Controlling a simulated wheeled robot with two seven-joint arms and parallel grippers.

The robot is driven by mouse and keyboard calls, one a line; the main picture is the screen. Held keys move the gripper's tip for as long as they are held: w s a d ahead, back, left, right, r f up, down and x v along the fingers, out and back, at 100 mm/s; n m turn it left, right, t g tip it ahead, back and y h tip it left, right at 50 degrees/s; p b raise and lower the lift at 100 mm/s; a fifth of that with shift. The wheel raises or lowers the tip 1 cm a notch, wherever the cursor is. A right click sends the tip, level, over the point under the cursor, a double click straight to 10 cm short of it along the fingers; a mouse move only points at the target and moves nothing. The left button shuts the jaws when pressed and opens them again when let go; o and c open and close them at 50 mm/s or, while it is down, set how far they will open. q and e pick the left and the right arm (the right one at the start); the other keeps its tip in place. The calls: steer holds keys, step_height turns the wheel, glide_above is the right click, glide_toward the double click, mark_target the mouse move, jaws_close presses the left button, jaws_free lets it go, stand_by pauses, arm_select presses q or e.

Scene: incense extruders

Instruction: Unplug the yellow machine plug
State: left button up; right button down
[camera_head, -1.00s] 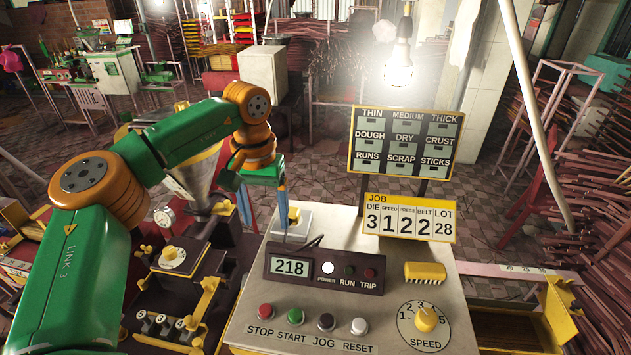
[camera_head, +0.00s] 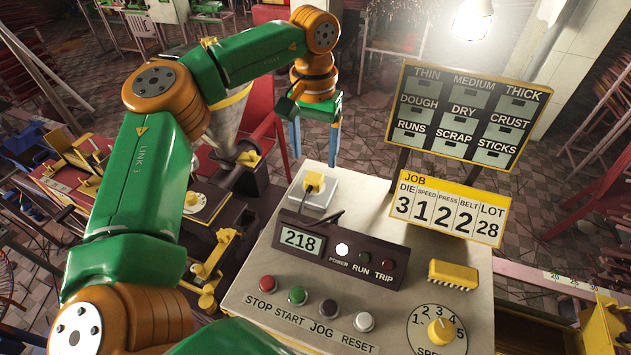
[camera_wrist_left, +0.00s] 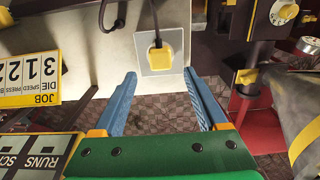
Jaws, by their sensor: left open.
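The yellow plug (camera_head: 313,183) sits in a pale square socket plate (camera_head: 299,200) at the back left corner of the control panel top. A dark cable runs from it toward the display box. In the left wrist view the plug (camera_wrist_left: 160,57) and its plate (camera_wrist_left: 146,70) lie ahead, between and beyond the fingertips. My left gripper (camera_head: 316,155) is open and empty, fingers pointing down behind the plug and apart from it. Its two blue fingers also show in the left wrist view (camera_wrist_left: 160,76). My right gripper is not in view.
The display box (camera_head: 340,250) reads 218. Coloured buttons (camera_head: 298,296) and a speed dial (camera_head: 441,331) are in front. A yellow-edged job sign (camera_head: 450,208) and a dark board (camera_head: 462,115) stand to the right. A metal funnel (camera_head: 230,115) stands to the left.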

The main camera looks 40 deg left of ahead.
mark_target(314, 176)
arm_select(q)
steer(key=f+b, duration=0.4)
steer(key=f, duration=0.2)
steer(key=shift+s, duration=0.2)
steer(key=shift+w+f+b, duration=0.1)
steer(key=shift+f+b, duration=0.2)
steer(key=shift+f, duration=0.2)
steer(key=shift+r, duration=0.1)
steer(key=shift+p, duration=0.35)
steer(key=shift+p, duration=0.3)
